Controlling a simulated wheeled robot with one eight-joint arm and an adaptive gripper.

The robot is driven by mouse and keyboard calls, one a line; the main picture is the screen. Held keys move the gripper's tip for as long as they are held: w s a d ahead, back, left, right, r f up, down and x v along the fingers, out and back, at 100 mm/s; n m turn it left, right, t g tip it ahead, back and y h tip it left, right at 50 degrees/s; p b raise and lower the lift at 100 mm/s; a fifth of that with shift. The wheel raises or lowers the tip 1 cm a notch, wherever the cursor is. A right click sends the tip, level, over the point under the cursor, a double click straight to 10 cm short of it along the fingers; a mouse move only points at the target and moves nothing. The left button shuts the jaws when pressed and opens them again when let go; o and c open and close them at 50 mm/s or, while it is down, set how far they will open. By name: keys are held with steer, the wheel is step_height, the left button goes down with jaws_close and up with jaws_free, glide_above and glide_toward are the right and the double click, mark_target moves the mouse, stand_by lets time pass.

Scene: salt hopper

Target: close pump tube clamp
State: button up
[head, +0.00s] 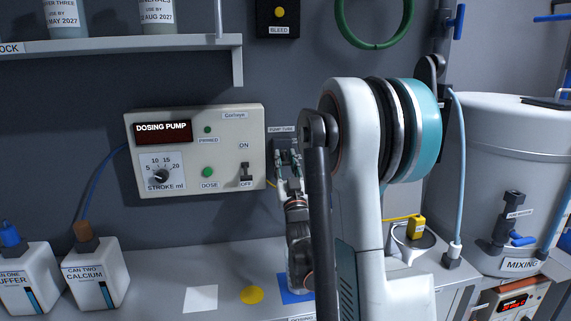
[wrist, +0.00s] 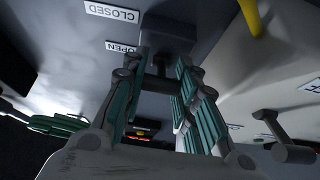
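The pump tube clamp (head: 285,146) is a dark block on the wall under the "PUMP TUBE" label, right of the dosing pump. In the wrist view its dark block (wrist: 166,38) carries a lever with a crossbar (wrist: 160,84). The lever points down in that picture, nearer the "OPEN" label (wrist: 122,48) than the "CLOSED" label (wrist: 111,13). My gripper (head: 288,164) is at the clamp. In the wrist view my gripper (wrist: 160,68) has its fingers apart, with the lever between them. I cannot tell whether the fingers touch the crossbar.
The dosing pump box (head: 195,150) is close to the left of my gripper, with its switch (head: 246,174) sticking out. A yellow tube (wrist: 250,18) runs near the clamp. The counter (head: 225,260) lies below. A mixing tank (head: 505,180) stands at the right.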

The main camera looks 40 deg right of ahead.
steer(key=o, duration=0.4)
steer(key=shift+v, duration=3.75)
steer(key=shift+w, duration=0.1)
